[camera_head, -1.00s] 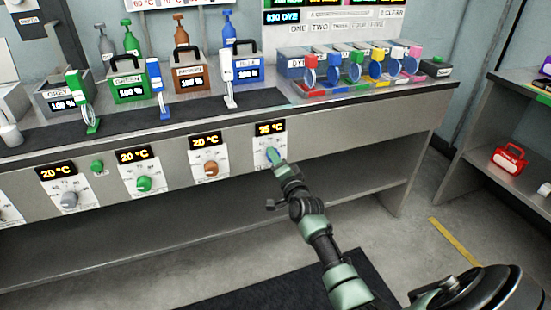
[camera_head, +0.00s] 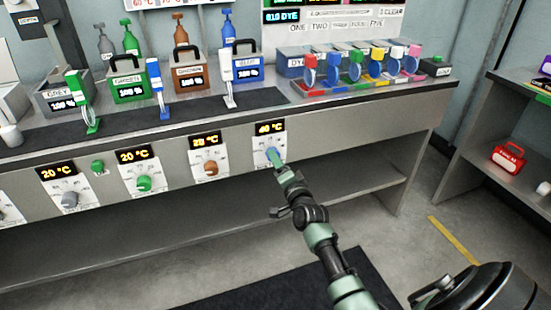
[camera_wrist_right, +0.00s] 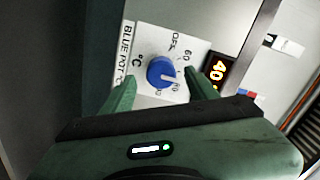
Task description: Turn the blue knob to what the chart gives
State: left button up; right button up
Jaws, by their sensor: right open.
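The blue knob (camera_wrist_right: 161,72) sits on a white dial plate marked "BLUE POT °C" in the right wrist view. In the head view the blue knob (camera_head: 273,154) is at the right end of the row of knobs, partly hidden by my gripper. The display (camera_head: 270,128) above it reads 40 °C. My right gripper (camera_head: 279,163) is at the knob; in the right wrist view its green fingers (camera_wrist_right: 163,92) are apart, one on each side below the knob. The chart (camera_head: 335,15) on the back wall is cut off at the top. My left gripper is out of view.
Grey (camera_head: 69,199), green (camera_head: 144,183) and brown (camera_head: 211,168) knobs line the panel to the left, each under a 20 °C display. Pots and dye containers stand on the counter above. The shelf below the panel is open and clear.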

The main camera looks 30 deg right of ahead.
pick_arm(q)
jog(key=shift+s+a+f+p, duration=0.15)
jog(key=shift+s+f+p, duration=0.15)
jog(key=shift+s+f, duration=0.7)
pick_arm(e)
jog(key=v, duration=0.5)
jog(key=shift+s, duration=0.1)
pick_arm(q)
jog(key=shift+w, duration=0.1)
